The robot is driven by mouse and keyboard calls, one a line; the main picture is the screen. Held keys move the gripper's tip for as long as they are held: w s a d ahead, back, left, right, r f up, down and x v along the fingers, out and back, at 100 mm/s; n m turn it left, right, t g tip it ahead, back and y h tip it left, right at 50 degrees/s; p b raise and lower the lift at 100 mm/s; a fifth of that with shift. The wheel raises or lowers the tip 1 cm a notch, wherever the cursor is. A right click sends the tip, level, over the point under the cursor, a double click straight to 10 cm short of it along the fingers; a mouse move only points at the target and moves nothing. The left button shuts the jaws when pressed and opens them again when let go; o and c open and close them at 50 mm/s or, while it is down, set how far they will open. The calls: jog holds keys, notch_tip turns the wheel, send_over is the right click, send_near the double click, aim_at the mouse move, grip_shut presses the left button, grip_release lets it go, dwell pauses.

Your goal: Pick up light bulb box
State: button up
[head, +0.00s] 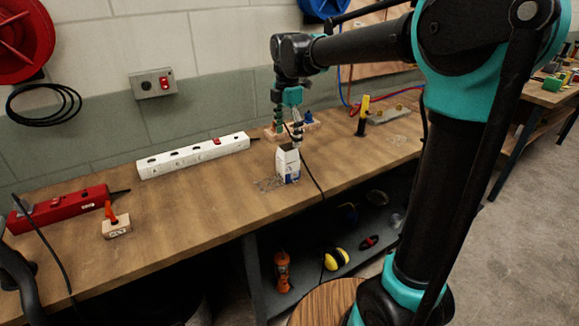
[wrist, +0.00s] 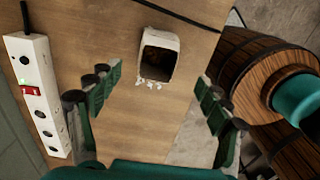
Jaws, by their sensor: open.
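The light bulb box (head: 288,165) is a small white carton with blue on its side, upright on the workbench near its front edge. In the wrist view the box (wrist: 175,42) shows at the top middle, its dark opening facing the camera and torn white bits at its rim. My gripper (head: 294,132) is just above the box in the head view. In the wrist view my gripper (wrist: 158,84) is open, with green-padded fingers wide apart to the left and right. Nothing is between them, and the box lies ahead of the gap. Contact with the box is not visible.
The wooden workbench (head: 205,195) holds a white power strip (head: 195,155) at the back and a red one (head: 60,208) at left. A dark cable (head: 311,175) runs beside the box. A lower shelf (head: 300,250) holds tools. A wooden barrel (wrist: 255,75) stands beside the bench.

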aim_at(288, 164)
notch_tip(288, 164, down, 7)
jog(key=shift+r, duration=0.1)
jog(key=shift+w+f, duration=0.2)
jog(key=shift+f, duration=2.4)
jog(key=c, duration=1.2)
jog(key=shift+r, duration=0.1)
jog(key=shift+c, duration=0.2)
